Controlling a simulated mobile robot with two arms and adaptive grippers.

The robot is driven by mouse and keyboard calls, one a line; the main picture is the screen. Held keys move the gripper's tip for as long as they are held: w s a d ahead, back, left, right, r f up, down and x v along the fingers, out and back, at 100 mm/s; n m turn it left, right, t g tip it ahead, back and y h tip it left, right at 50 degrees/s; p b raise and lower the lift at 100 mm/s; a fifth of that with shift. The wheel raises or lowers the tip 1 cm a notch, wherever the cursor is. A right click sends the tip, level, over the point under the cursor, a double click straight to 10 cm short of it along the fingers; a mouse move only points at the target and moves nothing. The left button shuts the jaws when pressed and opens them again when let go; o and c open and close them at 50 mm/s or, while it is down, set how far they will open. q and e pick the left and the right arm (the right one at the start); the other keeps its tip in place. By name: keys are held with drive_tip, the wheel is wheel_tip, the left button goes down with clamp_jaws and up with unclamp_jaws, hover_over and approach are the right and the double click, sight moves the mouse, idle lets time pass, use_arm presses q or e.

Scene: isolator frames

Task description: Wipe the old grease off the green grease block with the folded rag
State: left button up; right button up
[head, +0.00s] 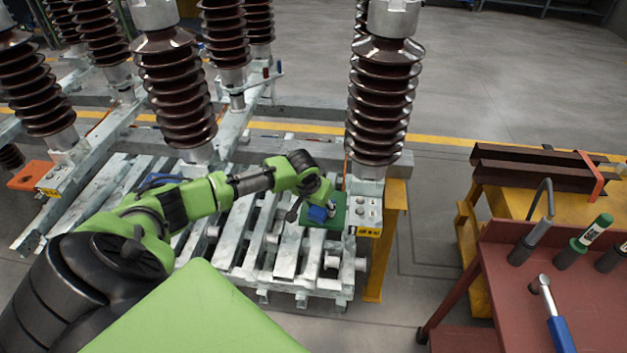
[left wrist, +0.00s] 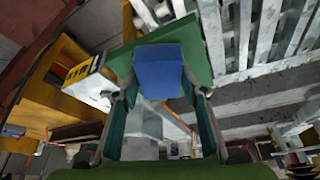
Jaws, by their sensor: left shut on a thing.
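The folded rag is blue (head: 317,213). My left gripper (head: 319,204) is shut on it, and its two fingers (left wrist: 162,100) flank the rag (left wrist: 158,72) in the left wrist view. The green grease block (head: 339,210) is a flat green slab at the right end of the pale frame, below the rightmost brown insulator. The rag lies over the block's left part in the head view. In the left wrist view the green block (left wrist: 190,38) is behind the rag; I cannot tell if they touch. Any grease is too small to see. My right gripper is not in view.
Tall brown ribbed insulators (head: 379,100) stand on the pale slatted frame (head: 263,240), one close beside the block. A small grey box with a yellow label (head: 368,214) adjoins the block on the right. A red tool cart (head: 590,290) stands at lower right.

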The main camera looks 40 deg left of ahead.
use_arm(q)
drive_tip(key=shift+w+d+f+p, duration=0.1)
drive_tip(key=shift+w+d, duration=0.25)
drive_tip(key=shift+d, duration=0.25)
drive_tip(key=shift+w+d+p, duration=0.1)
drive_tip(key=shift+w+d, duration=0.3)
drive_tip(key=shift+d, duration=0.15)
drive_tip(key=shift+w+d+f+p, duration=0.1)
drive_tip(key=shift+w+d, duration=0.25)
drive_tip(key=shift+d, duration=0.25)
drive_tip(key=shift+r, duration=0.1)
wheel_tip(320, 180, up, 6)
drive_tip(key=p, duration=0.6)
wheel_tip(320, 180, up, 3)
drive_tip(key=p, duration=0.4)
